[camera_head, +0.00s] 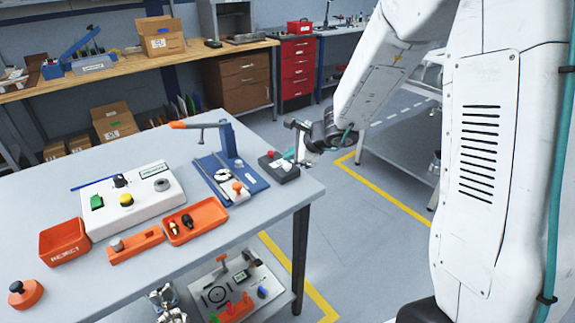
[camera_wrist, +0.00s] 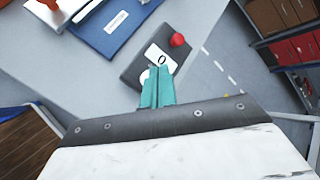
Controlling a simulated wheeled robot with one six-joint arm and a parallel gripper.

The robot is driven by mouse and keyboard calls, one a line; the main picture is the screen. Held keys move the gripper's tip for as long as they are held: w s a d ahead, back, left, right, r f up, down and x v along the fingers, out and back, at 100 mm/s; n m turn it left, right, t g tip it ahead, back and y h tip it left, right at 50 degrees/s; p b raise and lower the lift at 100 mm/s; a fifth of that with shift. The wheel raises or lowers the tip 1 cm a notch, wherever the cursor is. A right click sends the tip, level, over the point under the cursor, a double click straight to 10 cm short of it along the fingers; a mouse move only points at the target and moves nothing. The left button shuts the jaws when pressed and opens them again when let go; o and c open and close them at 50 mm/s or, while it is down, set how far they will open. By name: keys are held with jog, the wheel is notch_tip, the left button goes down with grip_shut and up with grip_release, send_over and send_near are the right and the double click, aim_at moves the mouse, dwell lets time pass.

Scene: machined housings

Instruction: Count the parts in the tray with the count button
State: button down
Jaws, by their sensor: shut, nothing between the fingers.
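The dark counter box (camera_head: 285,175) sits near the right end of the table. In the wrist view, the box (camera_wrist: 133,72) has a white display reading 0, a red button (camera_wrist: 178,40) and a pale round button (camera_wrist: 146,77) partly hidden by my fingers. My gripper (camera_wrist: 157,74) is shut and empty, its teal fingertips over the pale button's side of the box. I cannot tell whether they touch it. In the head view my gripper (camera_head: 290,155) is at the box. The orange tray (camera_head: 222,218) holds a few small parts, dark and orange-yellow, left of the box.
A blue fixture (camera_head: 250,178) with an orange-handled lever stands just left of the box. Further left are a white control panel (camera_head: 100,222), an orange REJECT bin (camera_head: 62,254) and an orange knob (camera_head: 26,293). The table's right edge is close to the box.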

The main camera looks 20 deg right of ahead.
jog(key=shift+f, duration=0.1)
jog(key=shift+f, duration=0.35)
jog(key=shift+f, duration=0.5)
dwell(0.6)
jog(key=shift+r, duration=0.95)
jog(key=shift+r, duration=2.5)
dwell(0.7)
